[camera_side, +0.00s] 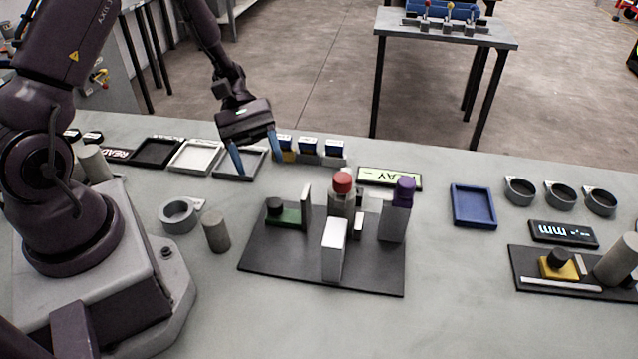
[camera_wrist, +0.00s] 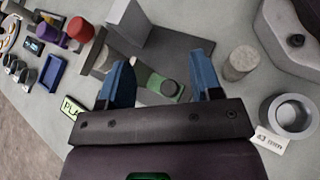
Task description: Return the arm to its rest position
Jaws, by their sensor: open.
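My gripper (camera_side: 254,156) hangs in the air above the back part of the table, left of the dark fixture plate (camera_side: 320,276). Its two blue fingers are spread apart with nothing between them. In the wrist view my gripper (camera_wrist: 160,84) is open, and the green block with a dark round knob (camera_wrist: 168,88) shows beyond the fingers. My arm reaches from its base at the left over the table. The side view shows the same green block (camera_side: 290,216) on the left part of the plate.
The plate carries a red-topped post (camera_side: 342,184), a purple-topped post (camera_side: 404,191) and a white block (camera_side: 333,250). A grey cylinder (camera_side: 216,231) and a grey ring holder (camera_side: 180,214) stand left of it. A blue tray (camera_side: 474,206) lies to the right. Open table lies in front.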

